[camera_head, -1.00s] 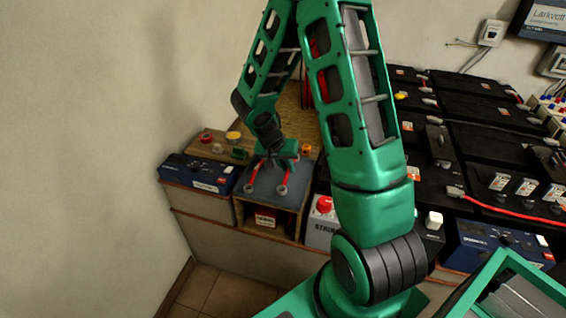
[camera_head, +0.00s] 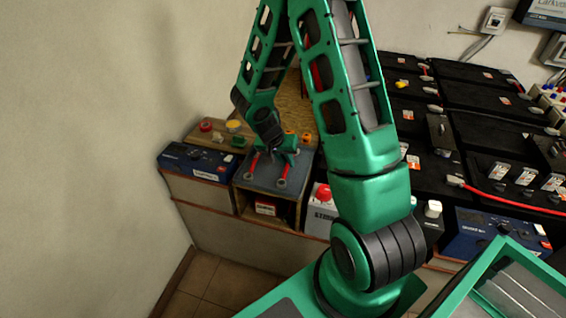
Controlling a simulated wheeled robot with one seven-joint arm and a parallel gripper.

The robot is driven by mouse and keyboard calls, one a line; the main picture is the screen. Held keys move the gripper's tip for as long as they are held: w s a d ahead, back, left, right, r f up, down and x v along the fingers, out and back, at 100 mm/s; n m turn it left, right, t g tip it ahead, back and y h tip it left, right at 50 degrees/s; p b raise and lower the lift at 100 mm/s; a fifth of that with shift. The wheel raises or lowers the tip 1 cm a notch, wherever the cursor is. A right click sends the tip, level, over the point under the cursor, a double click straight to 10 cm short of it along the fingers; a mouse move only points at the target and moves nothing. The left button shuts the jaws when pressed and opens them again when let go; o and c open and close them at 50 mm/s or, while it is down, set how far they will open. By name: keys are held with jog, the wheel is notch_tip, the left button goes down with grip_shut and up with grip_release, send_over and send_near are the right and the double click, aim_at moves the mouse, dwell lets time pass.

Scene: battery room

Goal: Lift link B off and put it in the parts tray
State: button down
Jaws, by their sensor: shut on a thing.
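My gripper (camera_head: 272,157) is low over a grey-topped wooden stand (camera_head: 266,179) by the wall. It is shut on a red link (camera_head: 255,166), whose two red legs slant down on either side of the jaws. Each leg ends in a grey ring, close above or touching the grey top; I cannot tell which. The gripped middle of the link is hidden by the jaws. I cannot read a letter on the link, and I cannot make out for certain which surface is the parts tray.
A blue box (camera_head: 197,161) stands left of the stand. Behind it a wooden board (camera_head: 190,138) bears red and yellow knobs. A grey box with a red knob (camera_head: 322,196) is to the right, then black batteries (camera_head: 480,133) with a red cable (camera_head: 510,201). The floor (camera_head: 225,290) in front is clear.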

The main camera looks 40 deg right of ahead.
jog(key=shift+f, duration=0.15)
jog(key=c, duration=1.7)
grip_release()
jog(key=o, duration=0.4)
jog(key=shift+r, duration=4)
